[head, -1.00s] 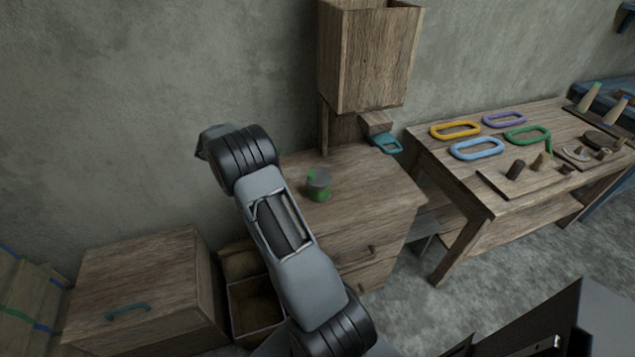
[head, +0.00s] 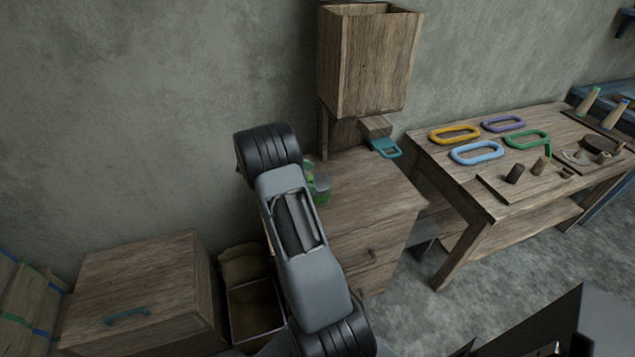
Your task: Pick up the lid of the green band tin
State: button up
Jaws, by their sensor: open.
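The green band tin (head: 322,189) stands upright on the top of the wooden cabinet. It is a small grey tin with green around it, and its grey top faces up. My arm link partly covers its left side. A small green shape (head: 309,172) shows between my arm's black joint and the tin; I cannot tell what it is. My gripper is hidden behind my own arm, so its distance from the lid does not show.
The wooden cabinet (head: 385,200) has a tall wooden box (head: 368,65) above its back and a teal-handled thing (head: 386,147) near it. A workbench (head: 470,205) with coloured rings stands right. A low chest (head: 140,275) stands left.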

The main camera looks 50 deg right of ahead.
aim_at(319, 181)
jog(key=shift+x, duration=1.25)
jog(key=c, duration=0.6)
jog(key=shift+c, duration=0.3)
jog(key=shift+r, duration=0.15)
